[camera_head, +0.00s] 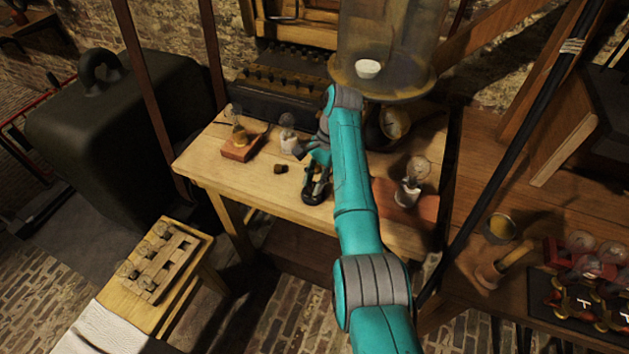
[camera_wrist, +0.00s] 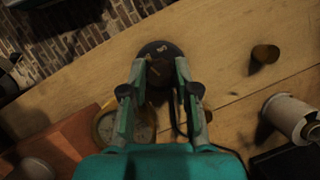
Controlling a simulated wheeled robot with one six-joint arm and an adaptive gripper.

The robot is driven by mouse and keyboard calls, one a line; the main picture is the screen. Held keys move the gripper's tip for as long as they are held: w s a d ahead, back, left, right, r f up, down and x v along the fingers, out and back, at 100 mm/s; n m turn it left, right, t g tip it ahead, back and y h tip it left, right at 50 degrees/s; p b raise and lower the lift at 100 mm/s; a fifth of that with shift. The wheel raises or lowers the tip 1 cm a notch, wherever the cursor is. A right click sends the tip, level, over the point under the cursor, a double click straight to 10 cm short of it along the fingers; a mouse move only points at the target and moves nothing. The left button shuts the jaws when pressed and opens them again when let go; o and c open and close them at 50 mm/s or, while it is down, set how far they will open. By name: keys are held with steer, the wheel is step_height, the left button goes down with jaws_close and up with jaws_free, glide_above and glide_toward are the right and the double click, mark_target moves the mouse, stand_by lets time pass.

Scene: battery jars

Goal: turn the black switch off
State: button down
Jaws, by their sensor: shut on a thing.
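The black switch (camera_head: 316,194) stands near the front edge of the wooden table, below my gripper (camera_head: 320,168). In the wrist view its round black base (camera_wrist: 165,47) shows just beyond the fingertips, with small brass-coloured marks on it. My gripper (camera_wrist: 160,73) is shut on the dark upper part of the switch, with one finger on each side. The arm and fingers hide part of the switch, and I cannot tell which way it is set.
A small brown cork-like piece (camera_head: 281,169) lies left of the switch. A bulb on a red block (camera_head: 240,152), a white-based bulb (camera_head: 289,142) and another bulb (camera_head: 411,184) stand around it. The wooden table (camera_head: 225,185) is clear at front left.

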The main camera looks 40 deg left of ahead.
steer(key=n+h, duration=0.1)
steer(key=n, duration=0.3)
steer(key=shift+a+n+h, duration=0.15)
steer(key=shift+n+h, duration=0.25)
stand_by(0.4)
steer(key=c, duration=0.9)
jaws_free()
steer(key=shift+o, duration=0.2)
steer(key=v, duration=0.7)
steer(key=shift+r, duration=0.25)
steer(key=shift+s, duration=0.1)
